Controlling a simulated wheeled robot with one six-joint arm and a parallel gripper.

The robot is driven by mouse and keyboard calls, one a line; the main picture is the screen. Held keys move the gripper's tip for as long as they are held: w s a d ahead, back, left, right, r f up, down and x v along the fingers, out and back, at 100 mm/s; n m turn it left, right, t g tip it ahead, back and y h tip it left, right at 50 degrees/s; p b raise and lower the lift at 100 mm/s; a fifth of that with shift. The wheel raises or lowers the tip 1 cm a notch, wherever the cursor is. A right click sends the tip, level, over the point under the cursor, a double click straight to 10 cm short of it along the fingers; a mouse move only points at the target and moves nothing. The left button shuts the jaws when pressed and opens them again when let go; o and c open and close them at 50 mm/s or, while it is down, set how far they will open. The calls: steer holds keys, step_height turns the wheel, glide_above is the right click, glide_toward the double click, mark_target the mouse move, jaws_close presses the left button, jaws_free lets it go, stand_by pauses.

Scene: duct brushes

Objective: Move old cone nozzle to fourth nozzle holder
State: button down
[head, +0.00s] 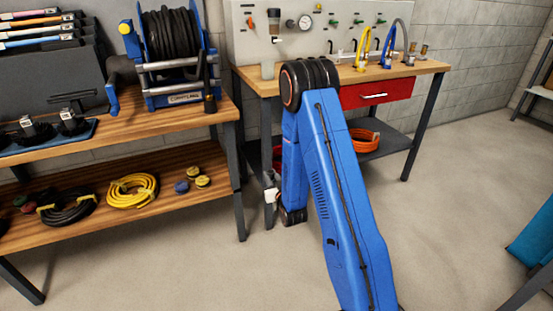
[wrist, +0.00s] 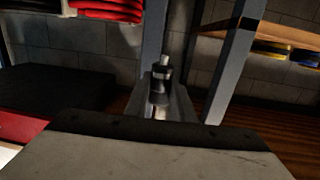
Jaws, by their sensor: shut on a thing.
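My gripper (head: 270,188) hangs low beside the front left leg of the workbench, in front of the gap between the two benches. In the wrist view my gripper (wrist: 160,101) is shut on a small dark nozzle with a pale metal tip, the old cone nozzle (wrist: 161,72). In the head view the nozzle is too small to make out clearly. A blue strip (head: 80,134) on the left bench carries several black round pieces with white labels, which look like the nozzle holders. Their labels are too small to read, so I cannot tell which is the fourth.
The left bench (head: 170,112) holds a hose reel (head: 176,50); its lower shelf has a yellow hose coil (head: 132,191). The workbench (head: 425,66) has a red drawer (head: 376,93). Bench legs (head: 236,190) stand close to my gripper. The floor in front is clear.

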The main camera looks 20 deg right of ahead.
steer(key=s+a+f, duration=0.1)
steer(key=a+f, duration=0.2)
steer(key=f, duration=0.6)
steer(key=shift+s+a+f, duration=0.25)
steer(key=shift+a+f, duration=0.1)
steer(key=shift+d, duration=0.1)
